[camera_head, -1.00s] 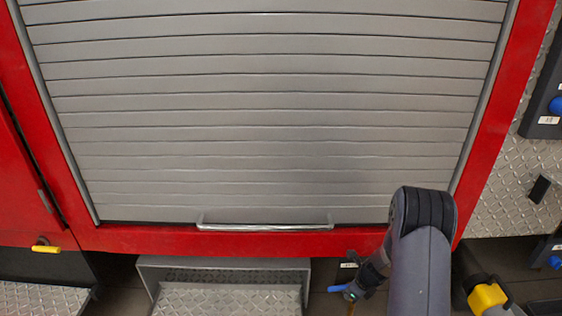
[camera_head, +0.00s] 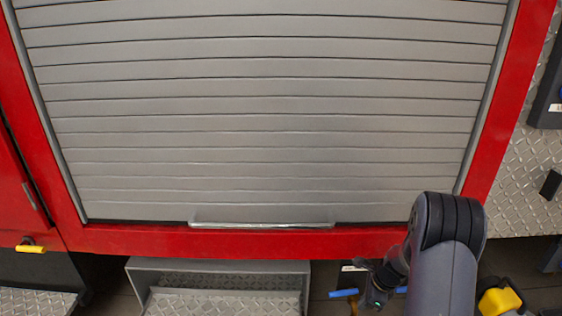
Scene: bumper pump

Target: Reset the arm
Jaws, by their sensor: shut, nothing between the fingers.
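My arm rises at the lower right, with its large dark elbow joint (camera_head: 450,220) in front of the red frame's lower right corner. My gripper (camera_head: 376,300) shows small and dark at the arm's end, left of the elbow and low in the picture. It is shut, and I see nothing held in it. Its fingertips are hard to make out. It is below the red sill and apart from the grey roller shutter (camera_head: 270,120), which is down. The shutter's bar handle (camera_head: 262,225) lies along its bottom edge.
A grey metal step (camera_head: 220,275) stands below the shutter. Blue handles (camera_head: 343,293) show beside my gripper. A yellow part (camera_head: 498,300) is at the lower right. A yellow lever (camera_head: 30,249) is at the left. Tread plate (camera_head: 520,185) covers the right side.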

